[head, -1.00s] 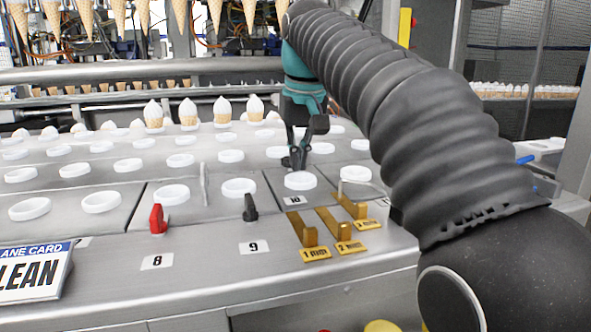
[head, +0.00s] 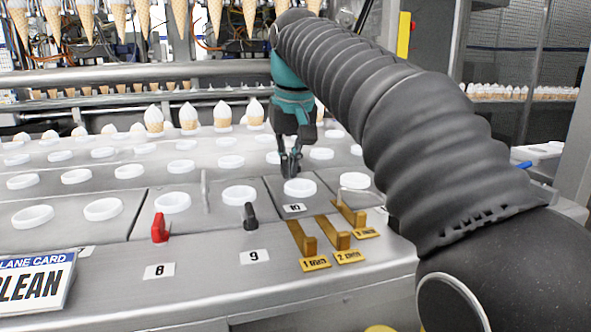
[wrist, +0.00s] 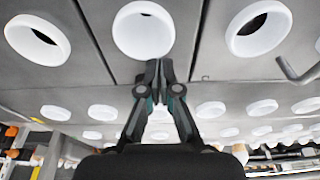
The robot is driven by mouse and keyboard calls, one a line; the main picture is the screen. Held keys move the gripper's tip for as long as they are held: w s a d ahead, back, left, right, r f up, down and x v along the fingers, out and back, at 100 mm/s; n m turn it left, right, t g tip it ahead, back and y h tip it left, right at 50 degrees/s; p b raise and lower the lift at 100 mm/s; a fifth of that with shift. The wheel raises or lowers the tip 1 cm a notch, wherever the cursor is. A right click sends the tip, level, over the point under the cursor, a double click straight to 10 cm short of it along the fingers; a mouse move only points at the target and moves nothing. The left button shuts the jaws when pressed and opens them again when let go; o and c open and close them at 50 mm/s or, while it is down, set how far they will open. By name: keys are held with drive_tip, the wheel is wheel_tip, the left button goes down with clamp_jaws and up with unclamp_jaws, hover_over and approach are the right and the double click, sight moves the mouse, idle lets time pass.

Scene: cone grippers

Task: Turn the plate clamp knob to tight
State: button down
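Two lever-like knobs stand on the front of the steel deck in the head view: a red knob (head: 160,228) above label 8 and a black knob (head: 250,215) above label 9. Neither is marked as the plate clamp in readable text, and I cannot tell which it is. My gripper (head: 290,172) hangs pointing down just behind the white ring near label 10, right of and behind the black knob. In the wrist view my gripper (wrist: 158,66) has its fingertips together with nothing visible between them, near a white ring (wrist: 143,30). Neither knob shows clearly there.
Brass slotted levers (head: 308,245) marked 1 to 3 stand right of the black knob. A lane card (head: 35,283) stands at front left. Filled cones (head: 188,115) line the back.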

idle(0.5)
drive_tip(key=shift+s+a, duration=0.1)
drive_tip(key=shift+s, duration=0.25)
drive_tip(key=shift+w+a+v, duration=0.1)
drive_tip(key=shift+w+v, duration=0.1)
drive_tip(key=shift+v, duration=0.75)
drive_tip(key=shift+w+a+v, duration=0.1)
drive_tip(key=shift+w+v, duration=0.15)
drive_tip(key=shift+v, duration=0.75)
drive_tip(key=shift+w+v, duration=0.2)
drive_tip(key=shift+v, duration=0.75)
drive_tip(key=shift+d+r, duration=0.1)
drive_tip(key=shift+r, duration=0.1)
